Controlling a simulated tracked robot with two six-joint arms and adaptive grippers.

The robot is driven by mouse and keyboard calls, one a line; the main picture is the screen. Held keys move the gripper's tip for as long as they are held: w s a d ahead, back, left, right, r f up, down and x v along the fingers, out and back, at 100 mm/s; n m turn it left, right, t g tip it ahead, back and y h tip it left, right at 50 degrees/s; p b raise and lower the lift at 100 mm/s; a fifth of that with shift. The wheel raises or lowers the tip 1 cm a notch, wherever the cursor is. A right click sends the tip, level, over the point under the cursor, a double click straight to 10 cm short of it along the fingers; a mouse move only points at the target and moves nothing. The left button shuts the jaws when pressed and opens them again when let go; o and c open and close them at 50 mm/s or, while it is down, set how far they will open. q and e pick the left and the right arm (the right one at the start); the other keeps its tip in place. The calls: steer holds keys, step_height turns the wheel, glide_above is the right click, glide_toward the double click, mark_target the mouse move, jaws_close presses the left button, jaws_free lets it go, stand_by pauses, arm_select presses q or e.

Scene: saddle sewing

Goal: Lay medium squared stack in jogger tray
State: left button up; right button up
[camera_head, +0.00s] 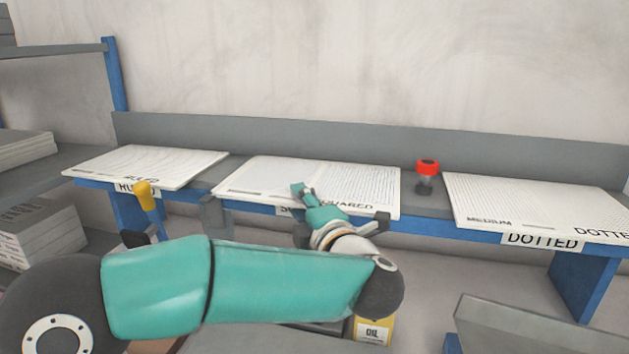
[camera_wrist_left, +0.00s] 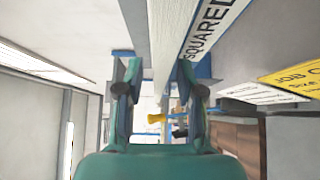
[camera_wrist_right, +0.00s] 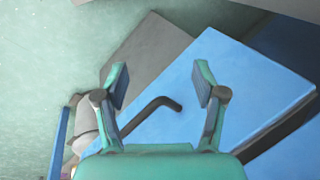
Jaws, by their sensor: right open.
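The squared stack (camera_head: 350,182) is a white pad of sheets lying flat at the middle of the bench; its SQUARED label is partly hidden by my left arm. Its size print is not readable. My left gripper (camera_head: 302,189) is over its front part. In the left wrist view my left gripper (camera_wrist_left: 160,80) has its fingers apart, with a white sheet edge (camera_wrist_left: 170,40) running between them; I cannot tell whether they touch it. My right gripper (camera_wrist_right: 160,85) is open and empty above a blue surface (camera_wrist_right: 235,85). I cannot clearly identify the jogger tray.
A ruled stack (camera_head: 150,165) lies left and a dotted stack (camera_head: 540,205) right on the bench. A red-topped object (camera_head: 427,170) stands between stacks. A grey slab (camera_head: 540,330) is at lower right. A bent black rod (camera_wrist_right: 155,105) lies below my right gripper.

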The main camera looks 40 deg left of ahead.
arm_select(q)
jaws_close()
stand_by(0.4)
